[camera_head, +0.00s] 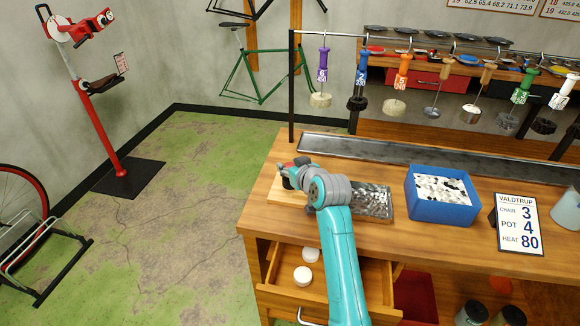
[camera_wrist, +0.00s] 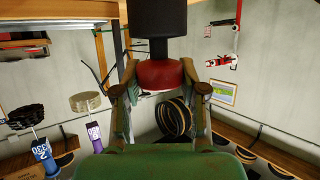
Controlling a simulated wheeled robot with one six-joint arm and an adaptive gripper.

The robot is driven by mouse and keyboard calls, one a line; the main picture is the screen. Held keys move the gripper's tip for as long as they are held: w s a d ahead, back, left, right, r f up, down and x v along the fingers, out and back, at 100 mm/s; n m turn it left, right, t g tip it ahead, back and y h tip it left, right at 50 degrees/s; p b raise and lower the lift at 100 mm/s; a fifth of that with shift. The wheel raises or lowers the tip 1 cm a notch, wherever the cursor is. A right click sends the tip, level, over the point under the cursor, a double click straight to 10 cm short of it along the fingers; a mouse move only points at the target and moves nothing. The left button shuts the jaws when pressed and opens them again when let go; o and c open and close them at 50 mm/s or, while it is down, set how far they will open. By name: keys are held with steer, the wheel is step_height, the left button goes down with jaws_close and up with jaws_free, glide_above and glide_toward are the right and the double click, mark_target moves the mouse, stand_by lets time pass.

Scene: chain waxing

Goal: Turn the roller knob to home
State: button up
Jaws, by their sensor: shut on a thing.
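In the wrist view my gripper (camera_wrist: 160,82) has one finger on each side of a red rounded piece, which I take to be the roller knob (camera_wrist: 160,75). The gripper is shut on it. A black cylinder (camera_wrist: 157,17) on a thinner dark stem joins the red piece and runs out at the top of the view. In the head view my gripper (camera_head: 289,178) is at the bench's left end, low over a pale wooden board (camera_head: 287,198). The knob is mostly hidden there by the gripper, and I see no mark for its home position.
A grey speckled slab (camera_head: 373,201) lies right of my gripper, then a blue bin (camera_head: 441,198) and a sign (camera_head: 518,224) reading chain 3, pot 4, heat 80. A drawer (camera_head: 322,282) stands open below. Labelled tools hang from a rail (camera_head: 345,34) above the bench.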

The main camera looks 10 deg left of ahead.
steer(key=m+t+h, duration=0.2)
steer(key=m+h, duration=0.2)
steer(key=shift+a+h, duration=0.15)
steer(key=shift+h, duration=0.25)
steer(key=m+h, duration=0.5)
steer(key=m+g+h, duration=0.1)
steer(key=m+h, duration=0.2)
steer(key=h, duration=0.1)
steer(key=shift+m+g+h, duration=1.4)
steer(key=shift+m+h, duration=0.2)
steer(key=shift+m, duration=0.3)
steer(key=shift+f, duration=0.1)
steer(key=o, duration=1.2)
steer(key=shift+c, duration=0.2)
steer(key=shift+h, duration=0.3)
